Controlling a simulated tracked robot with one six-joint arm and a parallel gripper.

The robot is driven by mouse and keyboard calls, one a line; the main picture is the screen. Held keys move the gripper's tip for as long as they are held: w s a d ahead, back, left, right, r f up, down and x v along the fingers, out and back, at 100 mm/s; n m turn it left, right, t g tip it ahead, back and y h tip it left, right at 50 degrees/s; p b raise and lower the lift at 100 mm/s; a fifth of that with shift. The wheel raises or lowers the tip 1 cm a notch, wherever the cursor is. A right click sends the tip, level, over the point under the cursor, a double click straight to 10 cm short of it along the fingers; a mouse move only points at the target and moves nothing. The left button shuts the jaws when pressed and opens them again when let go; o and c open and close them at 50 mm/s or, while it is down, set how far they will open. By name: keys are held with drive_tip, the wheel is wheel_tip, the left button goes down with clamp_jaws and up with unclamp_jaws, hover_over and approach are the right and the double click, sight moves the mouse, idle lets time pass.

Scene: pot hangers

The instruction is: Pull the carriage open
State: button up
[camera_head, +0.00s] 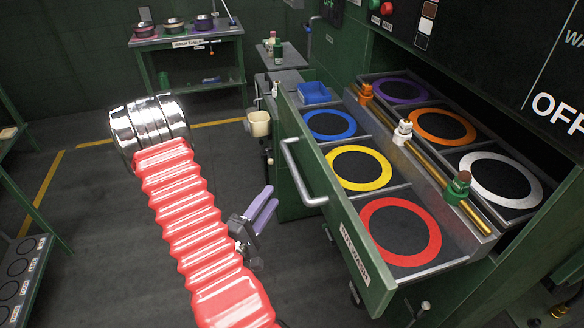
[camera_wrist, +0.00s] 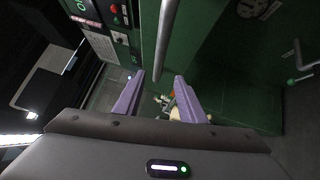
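The carriage (camera_head: 362,262) is a green drawer with a "POT WASH" label on its front. In the head view it stands pulled out from the cabinet, showing blue, yellow, red, purple, orange and white rings inside. Its silver bar handle (camera_head: 298,172) is on the front panel. My gripper (camera_head: 269,198) has two purple fingers and is left of the handle, apart from it in the head view. In the wrist view my gripper (camera_wrist: 159,76) is open with nothing between the fingers, and the handle (camera_wrist: 166,38) shows as a grey bar beyond the fingertips.
Brass rods with orange, white and green knobs (camera_head: 403,132) run along the carriage. A blue bin (camera_head: 314,93) sits at its far end. A table with pots (camera_head: 190,41) stands at the back left.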

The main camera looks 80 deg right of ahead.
sight(292, 169)
drive_tip(key=x, duration=1.3)
drive_tip(key=shift+s+d+r, duration=0.15)
drive_tip(key=shift+d, duration=0.2)
clamp_jaws()
idle(0.5)
